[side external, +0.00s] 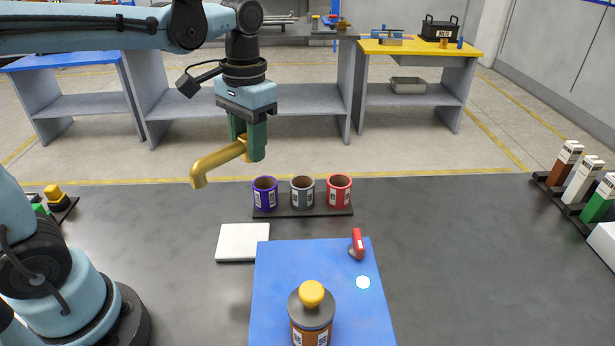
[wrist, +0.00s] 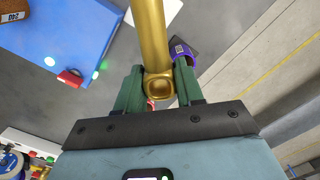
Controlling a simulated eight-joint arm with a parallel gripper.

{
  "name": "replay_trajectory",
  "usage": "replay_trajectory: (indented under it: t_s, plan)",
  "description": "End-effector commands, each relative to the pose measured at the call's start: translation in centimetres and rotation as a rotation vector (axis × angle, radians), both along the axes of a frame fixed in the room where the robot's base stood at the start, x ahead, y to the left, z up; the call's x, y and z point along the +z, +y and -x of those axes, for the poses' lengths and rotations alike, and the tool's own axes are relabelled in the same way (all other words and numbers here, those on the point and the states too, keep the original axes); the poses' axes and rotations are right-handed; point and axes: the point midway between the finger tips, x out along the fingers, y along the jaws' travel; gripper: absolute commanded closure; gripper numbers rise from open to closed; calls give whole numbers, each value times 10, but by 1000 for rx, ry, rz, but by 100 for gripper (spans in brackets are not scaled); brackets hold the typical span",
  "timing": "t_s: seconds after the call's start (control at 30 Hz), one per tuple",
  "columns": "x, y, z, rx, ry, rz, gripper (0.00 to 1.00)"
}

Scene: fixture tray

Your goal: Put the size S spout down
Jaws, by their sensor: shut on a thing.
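The spout is a bent brass-coloured tube (side external: 215,163). My gripper (side external: 247,145) is shut on its straight end and holds it in the air above the dark table, with the bent end pointing left and down. In the wrist view the spout (wrist: 150,40) runs up between the green fingers of my gripper (wrist: 158,88), its open ring end towards the camera. No size mark on the spout can be read.
A black holder (side external: 300,212) bears purple (side external: 265,193), grey (side external: 302,191) and red (side external: 339,190) cups. A white pad (side external: 243,242) lies left of it. A blue mat (side external: 275,275) bears a yellow-topped canister (side external: 312,310) and a red-handled item (side external: 357,243). Labelled bottles (side external: 578,185) stand at right.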

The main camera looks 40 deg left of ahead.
Motion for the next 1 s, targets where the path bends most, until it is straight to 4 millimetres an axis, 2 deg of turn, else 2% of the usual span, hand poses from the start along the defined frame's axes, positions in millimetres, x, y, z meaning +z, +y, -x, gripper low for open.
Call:
replay_trajectory:
  t_s: [0.13, 0.27, 0.43, 0.6, 0.8, 0.9, 1.0]
  plan:
    - [0, -11, -5, 13, -2, 0, 100]
    - [-4, -44, -18, 91, -7, 1, 100]
    - [-13, -107, -32, 243, -15, 2, 100]
    - [-25, -176, -34, 400, -16, 7, 100]
    - [-42, -258, -19, 582, -11, 11, 100]
    - [-50, -291, -7, 661, -6, 11, 100]
    - [-57, -316, 4, 725, -2, 11, 100]
